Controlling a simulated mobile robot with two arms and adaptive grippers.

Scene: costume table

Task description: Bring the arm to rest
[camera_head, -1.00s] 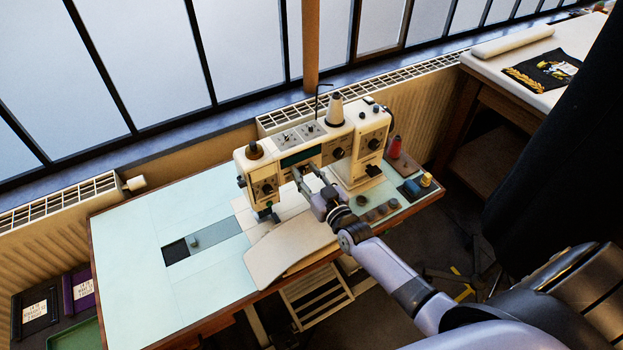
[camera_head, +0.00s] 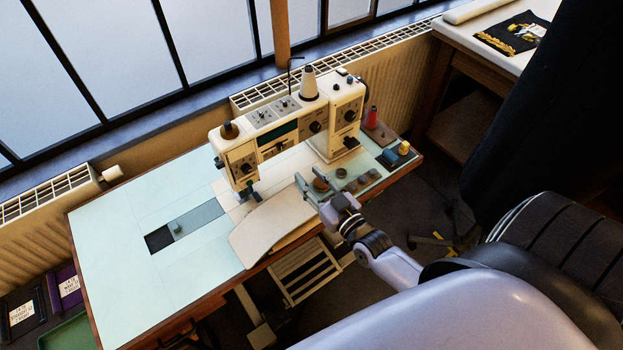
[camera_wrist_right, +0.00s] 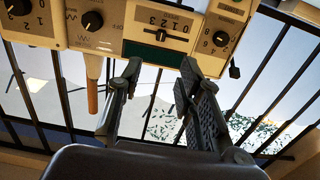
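My right gripper (camera_head: 314,184) is over the front edge of the sewing table, in front of the sewing machine (camera_head: 283,128). In the right wrist view the right gripper's two fingers (camera_wrist_right: 158,95) stand apart with nothing between them. The machine's front panel with knobs and a slider (camera_wrist_right: 155,32) shows above the fingers there. My right arm (camera_head: 390,262) comes in from the lower right. My left gripper does not show.
The pale green table (camera_head: 125,225) is clear on its left side. Thread spools (camera_head: 372,116), a yellow spool (camera_head: 403,148) and small round items stand at its right end. A black curtain (camera_head: 530,110) hangs at the right.

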